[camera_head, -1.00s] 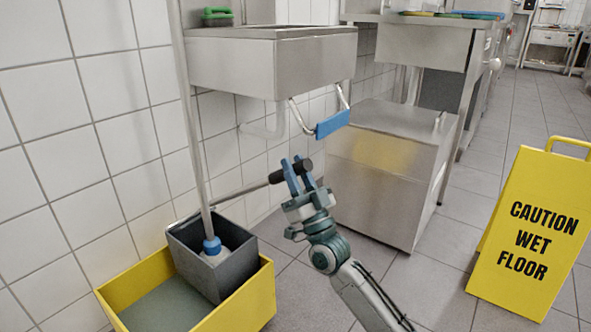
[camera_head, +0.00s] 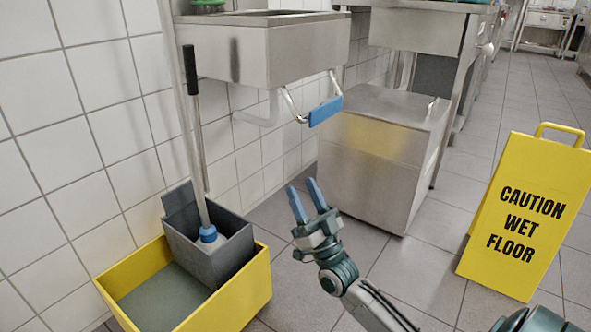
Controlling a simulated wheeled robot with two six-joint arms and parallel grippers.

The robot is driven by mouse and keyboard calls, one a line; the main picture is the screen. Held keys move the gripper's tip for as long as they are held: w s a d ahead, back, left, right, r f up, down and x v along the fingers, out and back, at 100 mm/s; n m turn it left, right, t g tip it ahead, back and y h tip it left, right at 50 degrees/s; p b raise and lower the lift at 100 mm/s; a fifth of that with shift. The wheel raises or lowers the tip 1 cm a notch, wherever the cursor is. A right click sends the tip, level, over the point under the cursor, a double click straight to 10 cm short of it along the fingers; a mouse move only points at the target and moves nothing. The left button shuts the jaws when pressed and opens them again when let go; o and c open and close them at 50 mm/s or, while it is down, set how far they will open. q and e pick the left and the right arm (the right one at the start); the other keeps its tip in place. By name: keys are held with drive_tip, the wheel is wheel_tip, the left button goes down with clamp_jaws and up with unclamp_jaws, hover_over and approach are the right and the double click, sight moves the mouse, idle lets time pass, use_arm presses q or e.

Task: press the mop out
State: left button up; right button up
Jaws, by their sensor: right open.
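The mop's pale pole (camera_head: 183,125) leans against the wall side, its blue collar (camera_head: 208,234) and white head down inside the grey wringer (camera_head: 222,264). The wringer sits on the yellow bucket (camera_head: 252,290) at the lower left. The wringer's lever stands almost upright beside the pole, its black grip (camera_head: 189,70) at the top. My right gripper (camera_head: 304,200) is open and empty, to the right of the wringer and well apart from the lever, with its fingers pointing up. My left gripper is out of view.
A steel sink (camera_head: 255,50) with a blue knee bar (camera_head: 325,111) hangs on the tiled wall behind. A steel cabinet (camera_head: 375,165) stands behind my right gripper. A yellow wet-floor sign (camera_head: 525,220) stands at right. Grey floor lies clear between.

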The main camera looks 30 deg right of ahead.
drive_tip(key=shift+v, duration=1.2)
